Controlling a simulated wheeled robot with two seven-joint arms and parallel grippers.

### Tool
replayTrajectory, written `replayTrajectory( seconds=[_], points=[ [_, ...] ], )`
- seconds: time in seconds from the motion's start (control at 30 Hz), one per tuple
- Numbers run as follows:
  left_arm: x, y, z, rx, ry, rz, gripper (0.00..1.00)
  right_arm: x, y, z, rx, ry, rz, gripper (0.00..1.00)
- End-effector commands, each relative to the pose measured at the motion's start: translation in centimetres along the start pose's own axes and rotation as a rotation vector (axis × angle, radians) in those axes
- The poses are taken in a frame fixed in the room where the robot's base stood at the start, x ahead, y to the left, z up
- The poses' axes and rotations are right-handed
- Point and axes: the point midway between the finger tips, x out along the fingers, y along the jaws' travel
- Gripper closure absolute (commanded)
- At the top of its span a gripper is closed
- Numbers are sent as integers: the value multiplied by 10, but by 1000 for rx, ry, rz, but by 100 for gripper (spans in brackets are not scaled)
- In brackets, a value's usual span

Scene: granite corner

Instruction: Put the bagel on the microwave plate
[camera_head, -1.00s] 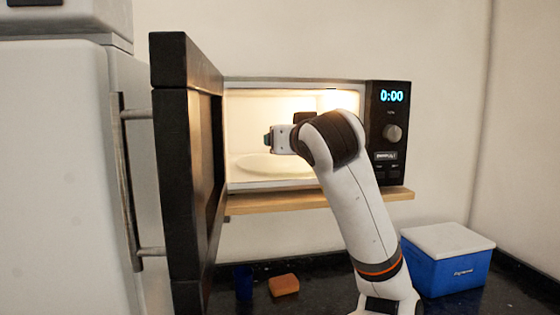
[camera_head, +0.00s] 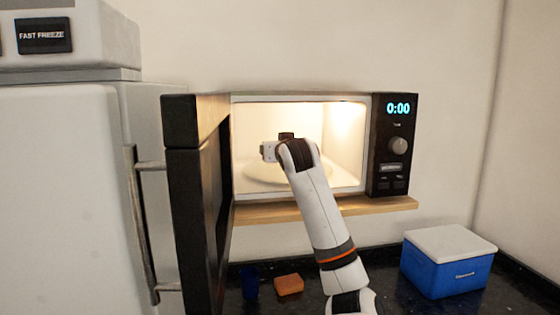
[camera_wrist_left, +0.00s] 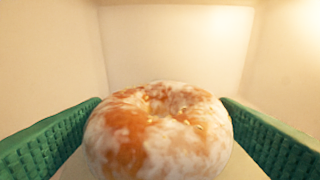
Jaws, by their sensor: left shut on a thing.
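The bagel (camera_wrist_left: 158,135), browned with a whitish coating, sits between the green ribbed fingers of my left gripper (camera_wrist_left: 160,140) in the left wrist view. The gripper is shut on it. In the head view my left gripper (camera_head: 267,151) is inside the lit, open microwave (camera_head: 345,150), above the pale round plate (camera_head: 258,174). The bagel is hidden there behind the gripper and wrist. I cannot tell whether the bagel touches the plate. My right gripper is not in view.
The microwave door (camera_head: 195,190) stands open at the left, close to the fridge (camera_head: 65,190). The microwave rests on a wooden shelf (camera_head: 385,204). Below, a dark counter holds an orange block (camera_head: 289,284), a blue item (camera_head: 249,282) and a blue cooler (camera_head: 450,268) with a white lid.

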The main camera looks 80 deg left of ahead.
Motion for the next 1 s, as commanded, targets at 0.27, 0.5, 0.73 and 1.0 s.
replayTrajectory(
  seconds=[0.27,0.5,0.73,1.0],
  points=[
    [3,-1,-29,2,2,-1,24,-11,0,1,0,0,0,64],
    [9,0,-45,0,-1,0,24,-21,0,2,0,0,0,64],
    [9,0,-46,0,-1,0,24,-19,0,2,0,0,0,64],
    [10,0,-50,0,-1,0,0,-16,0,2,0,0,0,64]
  ],
)
